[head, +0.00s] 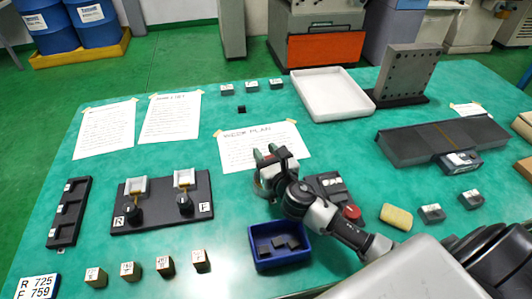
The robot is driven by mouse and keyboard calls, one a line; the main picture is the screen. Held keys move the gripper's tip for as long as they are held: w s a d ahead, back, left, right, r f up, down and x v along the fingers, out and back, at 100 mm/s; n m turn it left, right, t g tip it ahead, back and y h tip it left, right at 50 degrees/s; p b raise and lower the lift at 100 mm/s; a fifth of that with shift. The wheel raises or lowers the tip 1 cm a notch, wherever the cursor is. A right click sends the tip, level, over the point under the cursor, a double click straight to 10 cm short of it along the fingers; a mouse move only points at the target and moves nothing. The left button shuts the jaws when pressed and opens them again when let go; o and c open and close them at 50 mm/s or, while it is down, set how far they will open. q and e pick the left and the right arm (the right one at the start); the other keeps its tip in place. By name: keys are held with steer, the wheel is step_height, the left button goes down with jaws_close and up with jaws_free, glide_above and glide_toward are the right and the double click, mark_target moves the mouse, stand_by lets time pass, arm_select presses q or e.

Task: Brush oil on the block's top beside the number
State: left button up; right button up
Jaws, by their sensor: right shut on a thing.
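My right gripper (268,160) reaches in from the lower right, over the front of a paper sheet near the table's middle. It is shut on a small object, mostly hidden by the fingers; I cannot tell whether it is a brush. Several small brown blocks with white number labels stand in a row at the front left, among them one at the left end (96,278) and one at the right end (200,261). Their numbers are too small to read surely. The gripper is apart from these blocks. No oil is discernible. My left gripper is not in view.
A blue bin (278,257) with dark pieces stands in front of the gripper. A black board (155,222) with two fixtures lies left. A sponge (396,216), grey blocks (432,214) and a dark slab (440,142) lie right. A white tray (332,112) is behind.

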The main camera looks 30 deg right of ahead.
steer(key=shift+f+b, duration=0.4)
steer(key=shift+f, duration=0.15)
stand_by(0.4)
steer(key=shift+f, duration=0.1)
stand_by(0.9)
step_height(320, 180, up, 7)
steer(key=p, duration=0.7)
steer(key=shift+p, duration=0.3)
stand_by(0.5)
